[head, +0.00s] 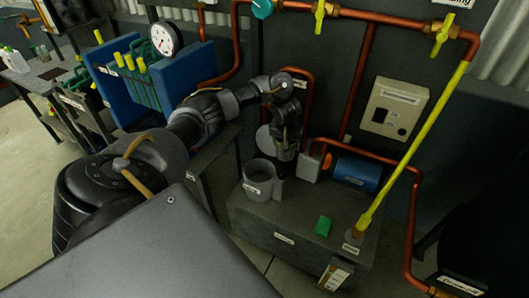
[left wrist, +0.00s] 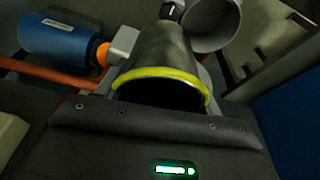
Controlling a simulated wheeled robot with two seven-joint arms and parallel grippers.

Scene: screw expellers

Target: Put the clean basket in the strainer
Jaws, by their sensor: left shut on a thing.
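My left gripper (head: 286,150) reaches in above the dark bench, at the right of an open grey labelled pot. It is shut on a grey cylinder with a yellow rim, which I take as the basket; in the left wrist view the basket (left wrist: 160,60) tapers away from its dark open mouth. My fingertips on it are hidden. The open grey pot (head: 259,178), perhaps the strainer, stands upright on the bench; it also shows in the left wrist view (left wrist: 212,28), close behind the basket. Its label is too small to read. My right gripper is out of view.
A blue motor (head: 357,173) with a grey box (head: 308,167) lies right of the pot. A yellow pole (head: 412,150) and copper pipes (head: 408,225) stand at the right. The bench front is mostly clear.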

